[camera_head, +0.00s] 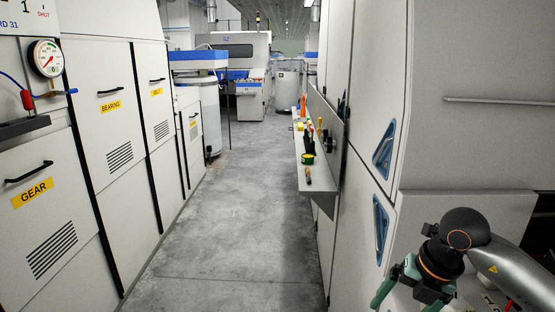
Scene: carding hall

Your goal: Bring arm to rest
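My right arm comes in at the lower right corner, bent, with a black joint and a silver-grey link. Its gripper (408,292) points down, with green finger parts showing at the bottom edge of the picture. The fingertips are cut off by the frame, so I cannot tell whether it is open or shut. I see nothing held in it. My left arm and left gripper are out of view.
White cabinets labelled GEAR (33,193), BEARING (111,106) and BELT line the left, with a pressure gauge (47,58). A white machine panel (372,120) stands close on the right. A narrow shelf (313,178) with small tools juts into the aisle. The grey floor (225,230) is clear.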

